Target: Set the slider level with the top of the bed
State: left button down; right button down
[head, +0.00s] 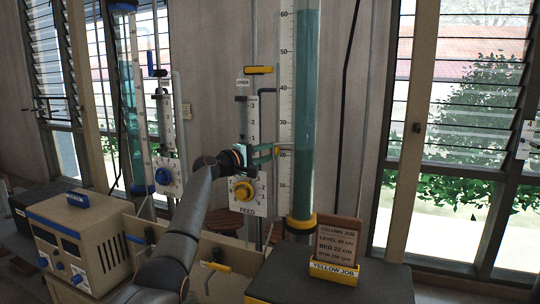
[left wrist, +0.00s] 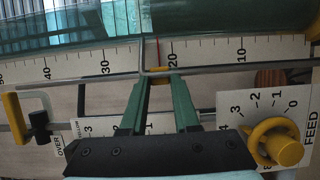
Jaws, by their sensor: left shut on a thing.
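The yellow-marked column (head: 304,110) stands upright, filled with teal, with a white scale (head: 286,100) along its left side. In the left wrist view the pointer lies a little above the 20 mark, near 22. My left gripper (head: 275,150) has green fingers shut on the slider; they also show in the left wrist view (left wrist: 159,80). The top of the bed is hard to make out; the column looks darker below about the pointer's height. My right gripper is not in view.
A yellow feed knob (head: 243,191) sits just below my left gripper, and a yellow-handled overflow valve (head: 258,70) above. A job card (head: 338,243) reads level 60 cm, bed 22 cm. A blue-marked column (head: 131,95) and a cream instrument box (head: 80,240) stand at left.

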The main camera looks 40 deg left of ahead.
pick_arm(q)
jog(key=shift+r, duration=0.1)
dwell(0.3)
jog(key=c, duration=0.6)
grip_release()
jog(key=shift+c, duration=0.2)
jog(key=shift+s+a, duration=0.1)
jog(key=shift+s, duration=0.4)
jog(key=s+a+b, duration=0.1)
jog(key=s+b, duration=0.2)
jog(key=s, duration=0.8)
jog(key=shift+s+a, duration=0.2)
jog(key=shift+a, duration=0.15)
